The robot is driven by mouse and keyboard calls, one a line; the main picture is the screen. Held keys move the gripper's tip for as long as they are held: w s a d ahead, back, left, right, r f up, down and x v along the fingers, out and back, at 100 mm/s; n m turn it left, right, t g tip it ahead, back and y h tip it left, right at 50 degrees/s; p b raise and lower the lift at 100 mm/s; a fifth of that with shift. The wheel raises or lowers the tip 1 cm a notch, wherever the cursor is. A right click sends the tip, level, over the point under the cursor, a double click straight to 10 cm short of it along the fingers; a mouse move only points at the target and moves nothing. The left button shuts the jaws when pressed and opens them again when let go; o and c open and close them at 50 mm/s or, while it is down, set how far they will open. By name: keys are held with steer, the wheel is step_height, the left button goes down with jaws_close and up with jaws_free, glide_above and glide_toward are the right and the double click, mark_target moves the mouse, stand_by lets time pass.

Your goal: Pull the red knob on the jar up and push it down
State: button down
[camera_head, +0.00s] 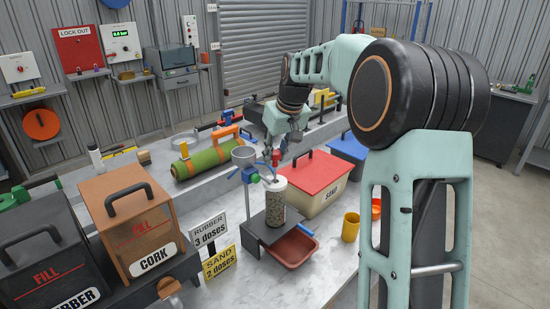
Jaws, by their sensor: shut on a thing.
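The jar (275,207) is clear with speckled grains inside and a white top. It stands upright on a dark stand near the middle of the counter. The small red knob (275,158) shows just above the jar's white top. My gripper (274,153) points down over the jar and is shut on the red knob. The fingers partly hide the knob, and the exact contact is small in the picture.
A red-lidded sand box (306,180) is behind right, a reddish tray (289,249) is below right, and a yellow cup (350,227) is farther right. Dose signs (209,232) stand left.

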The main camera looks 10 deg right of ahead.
steer(key=shift+r, duration=0.85)
steer(key=shift+w, duration=0.15)
steer(key=c, duration=1.6)
jaws_free()
steer(key=shift+r, duration=0.1)
steer(key=v, duration=1.2)
